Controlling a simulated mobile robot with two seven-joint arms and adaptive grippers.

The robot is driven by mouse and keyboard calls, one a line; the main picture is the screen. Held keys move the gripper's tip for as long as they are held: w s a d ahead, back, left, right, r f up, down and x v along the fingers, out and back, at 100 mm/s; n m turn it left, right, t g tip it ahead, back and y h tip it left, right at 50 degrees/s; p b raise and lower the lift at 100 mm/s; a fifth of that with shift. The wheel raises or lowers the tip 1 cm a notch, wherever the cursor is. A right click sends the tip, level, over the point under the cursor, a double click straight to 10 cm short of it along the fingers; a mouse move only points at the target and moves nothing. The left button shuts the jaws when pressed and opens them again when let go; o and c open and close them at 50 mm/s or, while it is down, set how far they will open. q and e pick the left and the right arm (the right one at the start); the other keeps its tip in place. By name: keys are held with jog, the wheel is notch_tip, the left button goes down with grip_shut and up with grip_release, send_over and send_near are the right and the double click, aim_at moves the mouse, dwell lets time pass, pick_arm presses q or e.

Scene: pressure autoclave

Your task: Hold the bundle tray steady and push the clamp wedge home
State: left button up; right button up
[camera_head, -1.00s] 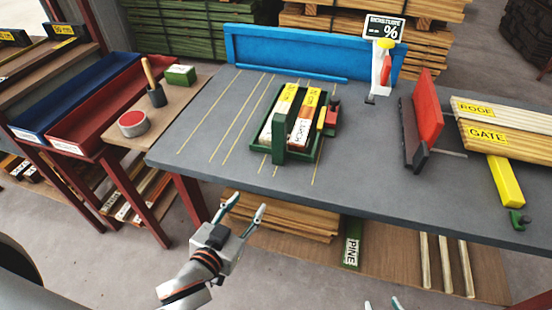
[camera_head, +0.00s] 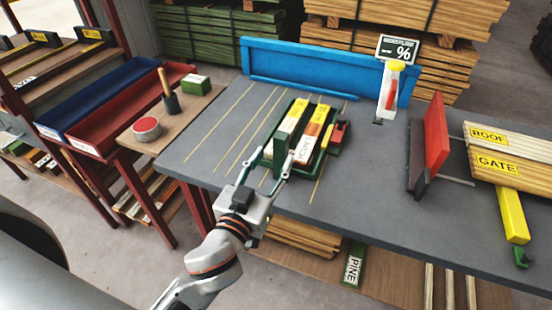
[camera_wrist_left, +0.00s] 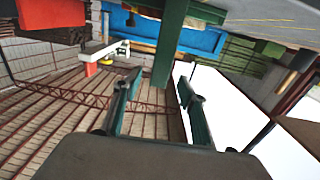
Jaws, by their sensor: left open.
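The bundle tray (camera_head: 333,151) is a green frame on the grey bench, holding labelled wood pieces (camera_head: 306,145) side by side. A tall green post (camera_head: 282,148) stands at its near end. A narrow yellow piece (camera_head: 326,136), which looks like the clamp wedge, lies along the tray's right side beside a red block (camera_head: 338,132). My left gripper (camera_head: 273,160) is open at the near end, its fingers on either side of the post. In the left wrist view the green post (camera_wrist_left: 170,42) rises beyond the open fingertips (camera_wrist_left: 158,77); contact cannot be told. My right gripper is out of view.
A blue fence (camera_head: 320,70) runs along the bench's back. A red upright plate (camera_head: 435,135) and ROOF and GATE boards (camera_head: 495,163) are at right. The bench left of the tray is clear.

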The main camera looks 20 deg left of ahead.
aim_at(278, 149)
pick_arm(q)
jog(key=w, duration=0.6)
jog(key=shift+w+p, duration=0.1)
jog(key=shift+p, duration=0.2)
jog(key=shift+w, duration=0.55)
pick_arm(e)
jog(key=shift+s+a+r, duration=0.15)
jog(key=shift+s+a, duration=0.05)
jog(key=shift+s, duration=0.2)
